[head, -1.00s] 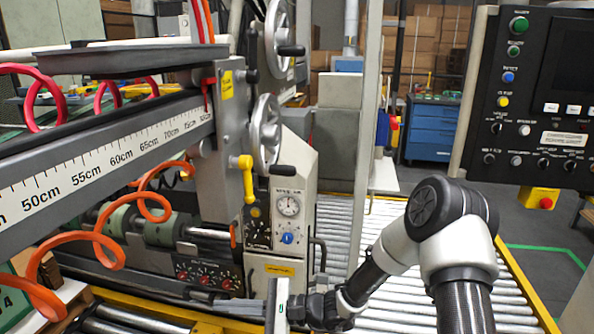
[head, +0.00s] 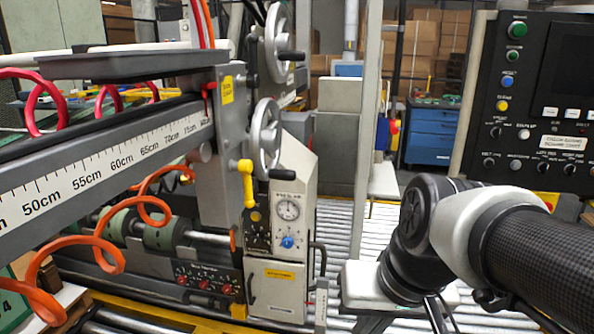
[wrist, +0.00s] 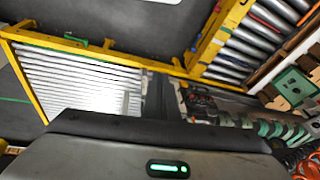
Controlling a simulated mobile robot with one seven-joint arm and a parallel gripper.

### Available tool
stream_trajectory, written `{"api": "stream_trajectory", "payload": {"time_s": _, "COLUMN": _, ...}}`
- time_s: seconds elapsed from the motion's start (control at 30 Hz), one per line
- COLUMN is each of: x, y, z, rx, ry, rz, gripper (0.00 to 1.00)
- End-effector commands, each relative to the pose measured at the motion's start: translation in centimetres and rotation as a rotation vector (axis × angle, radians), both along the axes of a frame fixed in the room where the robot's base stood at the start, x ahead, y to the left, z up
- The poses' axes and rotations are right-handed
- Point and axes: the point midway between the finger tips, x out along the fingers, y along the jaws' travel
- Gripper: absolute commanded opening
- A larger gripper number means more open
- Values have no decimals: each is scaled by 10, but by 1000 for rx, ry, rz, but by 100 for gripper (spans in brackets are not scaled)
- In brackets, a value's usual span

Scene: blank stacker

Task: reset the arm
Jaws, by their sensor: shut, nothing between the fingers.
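My gripper (wrist: 153,98) shows in the wrist view. Its broad grey body with a lit green indicator fills the lower middle, and the short dark fingers rise above its edge. The fingers are shut with nothing held. Beyond them are a yellow-framed roller conveyor and machine parts, with no contact visible. In the head view my arm comes in from the right, its dark forearm and light joint bent over the rollers. The gripper's fingers are not clearly seen in the head view.
A grey machine (head: 283,255) with handwheels, a gauge and a yellow lever stands left of my arm. A ruler beam (head: 100,170) and orange coiled hoses lie further left. A control panel (head: 530,100) hangs at right. The roller conveyor (head: 335,230) runs behind my arm.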

Motion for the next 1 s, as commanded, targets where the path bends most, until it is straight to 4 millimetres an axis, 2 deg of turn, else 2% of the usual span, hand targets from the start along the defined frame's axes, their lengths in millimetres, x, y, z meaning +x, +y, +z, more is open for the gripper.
{"api": "stream_trajectory", "payload": {"time_s": 0.27, "x": -20, "y": -44, "z": 31, "rx": -140, "ry": -183, "rz": -15, "gripper": 0}}
{"api": "stream_trajectory", "payload": {"time_s": 0.3, "x": -19, "y": -42, "z": 50, "rx": -136, "ry": -172, "rz": -14, "gripper": 0}}
{"api": "stream_trajectory", "payload": {"time_s": 0.47, "x": -18, "y": -42, "z": 83, "rx": -135, "ry": -168, "rz": -13, "gripper": 0}}
{"api": "stream_trajectory", "payload": {"time_s": 0.8, "x": -18, "y": -41, "z": 166, "rx": -133, "ry": -167, "rz": -13, "gripper": 0}}
{"api": "stream_trajectory", "payload": {"time_s": 0.9, "x": -18, "y": -41, "z": 177, "rx": -133, "ry": -167, "rz": -13, "gripper": 0}}
{"api": "stream_trajectory", "payload": {"time_s": 1.0, "x": -18, "y": -41, "z": 179, "rx": -133, "ry": -167, "rz": -13, "gripper": 0}}
